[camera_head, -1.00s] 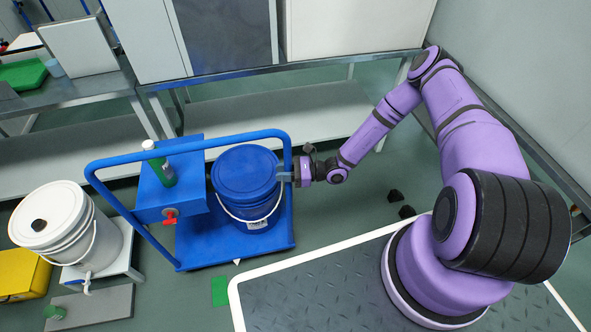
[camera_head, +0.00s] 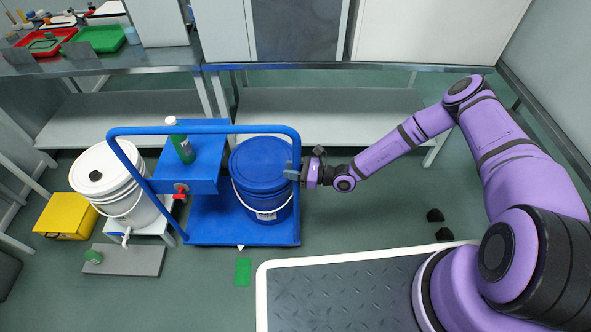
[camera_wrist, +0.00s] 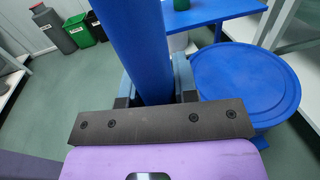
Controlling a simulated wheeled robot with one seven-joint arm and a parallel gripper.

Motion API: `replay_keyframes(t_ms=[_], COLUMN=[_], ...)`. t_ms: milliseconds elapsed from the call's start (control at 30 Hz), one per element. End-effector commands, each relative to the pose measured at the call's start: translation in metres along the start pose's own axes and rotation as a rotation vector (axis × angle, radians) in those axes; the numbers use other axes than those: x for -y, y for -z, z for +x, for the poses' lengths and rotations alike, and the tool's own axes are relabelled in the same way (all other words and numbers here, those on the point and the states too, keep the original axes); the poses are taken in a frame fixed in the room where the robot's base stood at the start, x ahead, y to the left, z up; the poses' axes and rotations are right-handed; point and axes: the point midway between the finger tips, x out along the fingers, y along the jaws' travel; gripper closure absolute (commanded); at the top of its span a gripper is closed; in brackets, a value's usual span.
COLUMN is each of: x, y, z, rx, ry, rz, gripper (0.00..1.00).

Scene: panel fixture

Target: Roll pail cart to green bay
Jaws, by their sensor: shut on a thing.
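The blue cart (camera_head: 215,233) stands on the floor with a tall blue tubular handle frame (camera_head: 220,130). A blue lidded pail (camera_head: 262,172) rides on its deck at the right. My gripper (camera_head: 294,172) is at the right side of the cart, shut on the blue handle frame. The wrist view shows the blue tube (camera_wrist: 138,50) between my fingers, with the blue pail lid (camera_wrist: 245,82) at its right. A green floor patch (camera_head: 243,271) lies just in front of the cart's front edge, nearly in line with the small white pointer (camera_head: 241,247) there.
A white pail (camera_head: 100,170) on a low stand with a tap is close at the cart's left. A yellow box (camera_head: 66,216) and grey slab (camera_head: 127,259) lie farther left. Benches (camera_head: 330,100) stand behind. Black lumps (camera_head: 435,215) lie on open floor at right.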

Motion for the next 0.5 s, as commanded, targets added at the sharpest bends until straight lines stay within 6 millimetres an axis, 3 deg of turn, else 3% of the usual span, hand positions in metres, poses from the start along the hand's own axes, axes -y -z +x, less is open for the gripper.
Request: replay_keyframes(t_ms=[333, 367, 433, 500], x=[-0.0003, -0.0003, -0.0003, -0.0003], y=[-0.0001, -0.0001, -0.0001, -0.0001], z=[0.0010, 0.0010, 0.0010, 0.0009], rx=[0.001, 0.001, 0.000, 0.000], ry=[0.000, 0.000, 0.000, 0.000], rz=[0.000, 0.000, 0.000, 0.000], gripper=[1.00, 0.68, 0.52, 0.47])
